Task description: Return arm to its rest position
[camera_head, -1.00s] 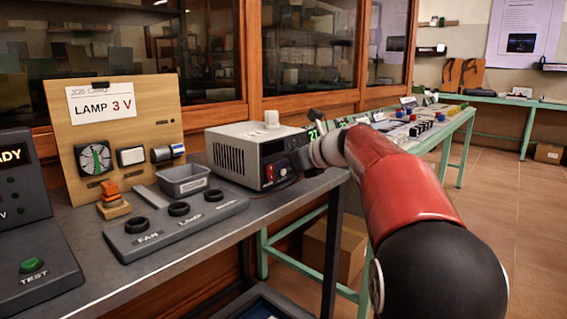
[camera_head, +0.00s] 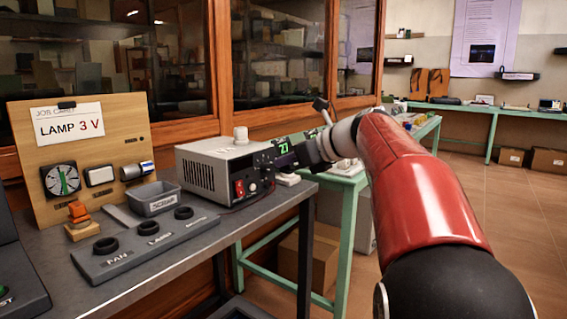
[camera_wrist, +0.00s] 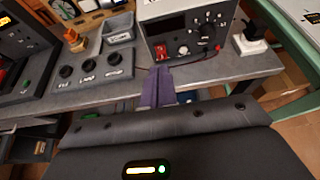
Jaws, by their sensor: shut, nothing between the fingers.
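My gripper (camera_head: 292,158) is at the end of my red arm, beside the right end of the grey power supply (camera_head: 208,170) and partly in front of its face. In the wrist view my gripper's fingers (camera_wrist: 160,72) are together and empty, above the bench's front edge. The power supply also shows in the wrist view (camera_wrist: 185,12), just beyond the fingertips. I cannot tell from these views whether the gripper touches it.
The dark bench (camera_head: 130,285) holds a three-ring panel (camera_head: 150,235), a grey bin (camera_head: 154,198) and a wooden lamp board (camera_head: 100,145). A green-framed table (camera_head: 345,182) stands close on the right. Open tiled floor (camera_head: 500,215) lies further right.

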